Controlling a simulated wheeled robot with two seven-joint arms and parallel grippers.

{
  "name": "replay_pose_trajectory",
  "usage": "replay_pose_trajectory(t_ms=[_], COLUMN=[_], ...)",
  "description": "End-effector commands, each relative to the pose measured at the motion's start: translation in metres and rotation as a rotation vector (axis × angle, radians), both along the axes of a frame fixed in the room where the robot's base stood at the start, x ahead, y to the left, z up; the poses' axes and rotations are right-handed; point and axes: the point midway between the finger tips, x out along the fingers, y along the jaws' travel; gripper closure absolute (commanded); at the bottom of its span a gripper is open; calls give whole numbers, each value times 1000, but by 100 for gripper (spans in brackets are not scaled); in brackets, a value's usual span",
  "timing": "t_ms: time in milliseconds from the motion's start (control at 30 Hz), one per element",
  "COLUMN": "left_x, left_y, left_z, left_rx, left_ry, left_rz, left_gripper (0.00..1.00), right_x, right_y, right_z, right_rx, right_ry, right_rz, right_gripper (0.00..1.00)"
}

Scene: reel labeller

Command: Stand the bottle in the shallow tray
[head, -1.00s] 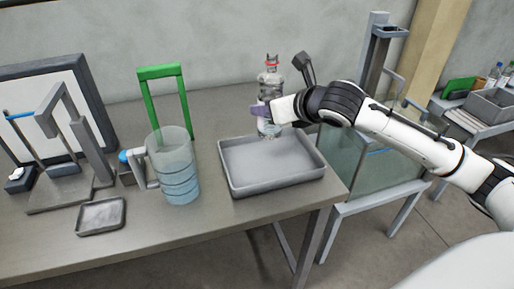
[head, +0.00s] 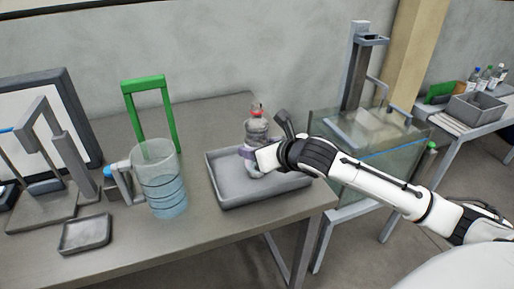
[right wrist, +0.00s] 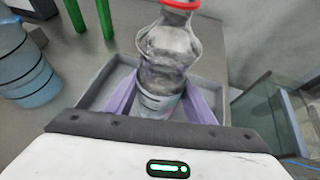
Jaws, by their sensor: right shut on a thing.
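A clear bottle (head: 257,130) with a red cap ring stands upright over the shallow grey tray (head: 223,196) on the table. My right gripper (head: 249,157) is shut on the bottle's lower part. In the right wrist view the bottle (right wrist: 168,55) sits between the purple fingers of my right gripper (right wrist: 160,103), with the tray (right wrist: 92,92) behind and below. The bottle's base is near the tray floor; I cannot tell whether it touches. My left gripper is not in view.
A clear jug with blue bands (head: 163,185) stands left of the tray, with a green frame (head: 150,112) behind it. A small grey dish (head: 85,234) lies at the front left. A glass tank (head: 385,150) stands right of the table.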

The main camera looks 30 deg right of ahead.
Motion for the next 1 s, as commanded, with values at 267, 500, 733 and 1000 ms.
replay_pose_trajectory(t_ms=[267,500,733,1000], left_x=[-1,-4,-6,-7], left_y=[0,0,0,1], left_z=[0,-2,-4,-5], left_rx=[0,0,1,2], left_ry=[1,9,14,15], left_rz=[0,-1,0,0], left_gripper=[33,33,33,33], right_x=[0,0,-22,-75], right_y=[0,0,0,2], right_z=[-2,0,12,39], right_rx=[0,0,-5,-7], right_ry=[0,0,0,4], right_rz=[0,0,3,3], right_gripper=[32,32,32,32])
